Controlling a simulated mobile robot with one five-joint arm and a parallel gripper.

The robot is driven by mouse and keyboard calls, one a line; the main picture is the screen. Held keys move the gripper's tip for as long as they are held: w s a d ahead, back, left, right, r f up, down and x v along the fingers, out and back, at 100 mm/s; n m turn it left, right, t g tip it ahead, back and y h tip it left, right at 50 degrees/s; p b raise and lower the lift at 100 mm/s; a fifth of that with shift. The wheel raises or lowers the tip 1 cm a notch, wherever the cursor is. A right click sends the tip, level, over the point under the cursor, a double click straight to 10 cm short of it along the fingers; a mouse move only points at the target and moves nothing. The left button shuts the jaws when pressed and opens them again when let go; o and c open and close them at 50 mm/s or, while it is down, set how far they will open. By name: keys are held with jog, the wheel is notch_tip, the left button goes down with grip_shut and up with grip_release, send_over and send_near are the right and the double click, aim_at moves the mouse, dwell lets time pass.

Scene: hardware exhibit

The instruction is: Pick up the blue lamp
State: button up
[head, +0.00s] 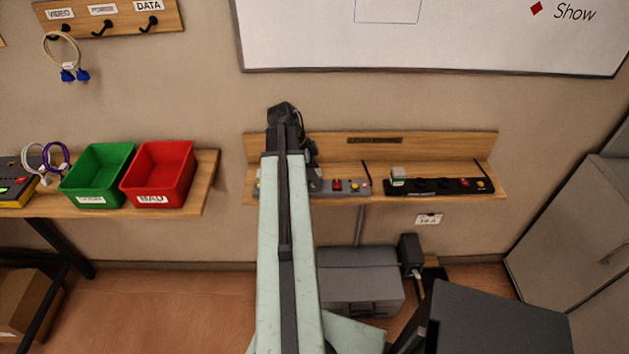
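I cannot make out a blue lamp in the head view. My arm reaches forward to the wall shelf (437,195), and my gripper (290,130) is at its far end, in front of the shelf's left part. The gripper is small, dark and seen from behind, so I cannot tell whether it is open or holds anything. The arm hides part of the shelf. A grey panel (326,187) with a red switch and small coloured parts shows just right of the arm. A black strip (430,186) with a pale block (398,176) lies further right.
A green bin (97,168) and a red bin (160,174) stand on the left table (208,185). A cable with blue plugs (68,74) hangs from a hook. A grey box (358,274) is below the shelf. A grey cabinet (570,235) stands at right.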

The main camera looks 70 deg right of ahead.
grip_shut()
notch_tip(320, 180, up, 10)
jog(key=p, duration=1)
jog(key=shift+r, duration=0.15)
jog(key=shift+f, duration=0.2)
